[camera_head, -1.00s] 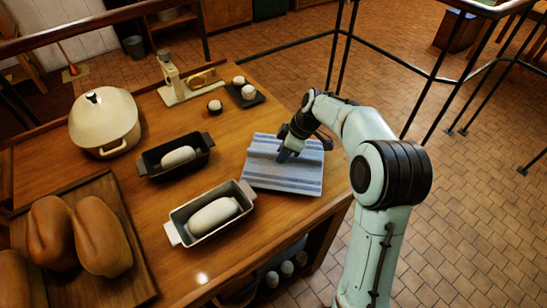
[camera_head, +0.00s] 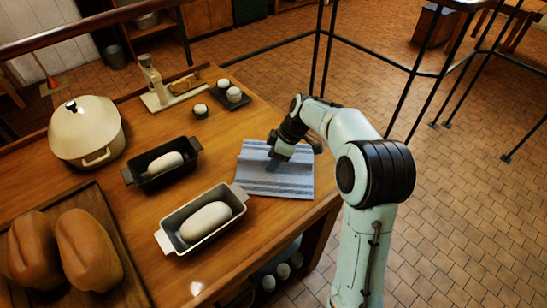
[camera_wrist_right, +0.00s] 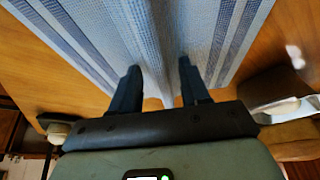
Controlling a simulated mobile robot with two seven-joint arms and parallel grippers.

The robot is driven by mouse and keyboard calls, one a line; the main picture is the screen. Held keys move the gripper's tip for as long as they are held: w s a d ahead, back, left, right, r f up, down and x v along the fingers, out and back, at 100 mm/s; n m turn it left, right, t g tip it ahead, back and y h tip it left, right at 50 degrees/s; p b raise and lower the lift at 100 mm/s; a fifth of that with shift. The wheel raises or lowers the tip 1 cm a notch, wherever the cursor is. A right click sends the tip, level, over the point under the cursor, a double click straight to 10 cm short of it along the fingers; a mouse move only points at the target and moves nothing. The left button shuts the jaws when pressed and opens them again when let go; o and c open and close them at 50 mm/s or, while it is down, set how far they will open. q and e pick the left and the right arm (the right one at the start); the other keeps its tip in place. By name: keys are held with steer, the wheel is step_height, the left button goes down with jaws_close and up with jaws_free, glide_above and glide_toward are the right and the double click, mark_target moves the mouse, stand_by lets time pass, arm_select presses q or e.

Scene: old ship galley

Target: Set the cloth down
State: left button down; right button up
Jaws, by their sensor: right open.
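The cloth (camera_head: 285,184), blue-grey with pale stripes, lies spread on the wooden table near its right edge. My right gripper (camera_head: 273,163) points down at the upper left part of the cloth, and the arm hides some of it. In the right wrist view, the two dark fingers of this gripper (camera_wrist_right: 158,68) stand apart over the cloth (camera_wrist_right: 205,25). A raised fold of the cloth runs between them. Whether the fingertips touch the cloth I cannot tell. My left gripper does not show.
On the table (camera_head: 150,215), a light loaf pan (camera_head: 169,239) with dough stands close left of the cloth. Railings stand behind the table.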

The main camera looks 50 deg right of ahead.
steer(key=p+v, duration=0.1)
steer(key=v, duration=1.1)
steer(key=shift+r, duration=0.15)
